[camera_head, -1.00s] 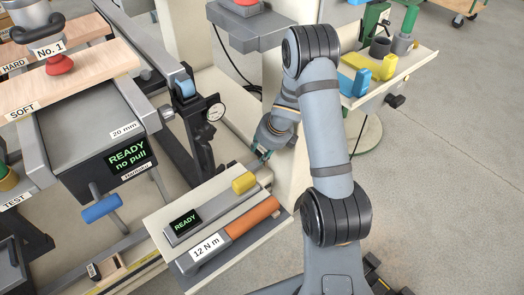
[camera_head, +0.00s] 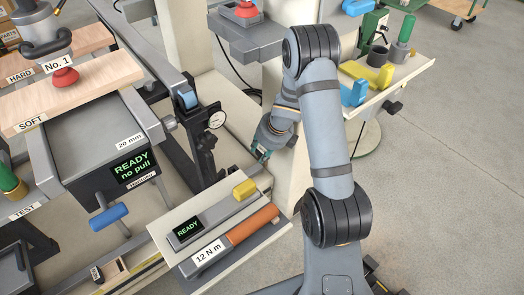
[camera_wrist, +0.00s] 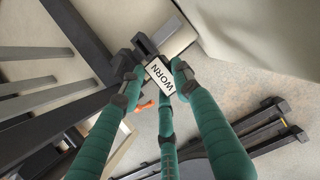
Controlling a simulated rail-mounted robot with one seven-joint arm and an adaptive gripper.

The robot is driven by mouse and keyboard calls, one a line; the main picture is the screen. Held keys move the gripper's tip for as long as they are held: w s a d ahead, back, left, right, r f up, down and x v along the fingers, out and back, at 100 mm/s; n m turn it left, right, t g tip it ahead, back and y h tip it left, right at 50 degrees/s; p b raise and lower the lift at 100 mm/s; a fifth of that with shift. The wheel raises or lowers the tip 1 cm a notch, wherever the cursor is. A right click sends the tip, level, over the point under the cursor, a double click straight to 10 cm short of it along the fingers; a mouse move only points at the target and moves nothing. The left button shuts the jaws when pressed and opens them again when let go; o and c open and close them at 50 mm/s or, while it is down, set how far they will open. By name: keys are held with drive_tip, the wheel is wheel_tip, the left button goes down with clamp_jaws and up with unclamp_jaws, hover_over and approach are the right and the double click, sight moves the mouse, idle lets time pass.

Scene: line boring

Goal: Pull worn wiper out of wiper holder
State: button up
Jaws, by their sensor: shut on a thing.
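The worn wiper (camera_wrist: 160,76) shows in the wrist view as a white plate lettered WORN between my fingertips. My gripper (camera_wrist: 156,80) has teal fingers with dark tips, shut on the wiper from both sides. A grey squared block (camera_wrist: 146,45), apparently the wiper holder, lies just beyond the wiper's upper edge. I cannot tell whether the wiper is still seated in it. In the head view my gripper (camera_head: 262,153) is small, beside the pale column and behind the torque wrench shelf. The wiper and its holder cannot be made out there.
A shelf with an orange-handled 12 N m tool (camera_head: 252,225) and a yellow block (camera_head: 244,189) stands in front of the gripper. A side tray (camera_head: 405,75) holds blue and yellow parts. Open floor lies to the right.

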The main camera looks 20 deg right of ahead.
sight(258, 148)
drive_tip(key=shift+r+p, duration=1.9)
drive_tip(key=shift+r, duration=0.35)
drive_tip(key=shift+f, duration=0.15)
wheel_tip(258, 148, down, 6)
drive_tip(key=b, duration=0.6)
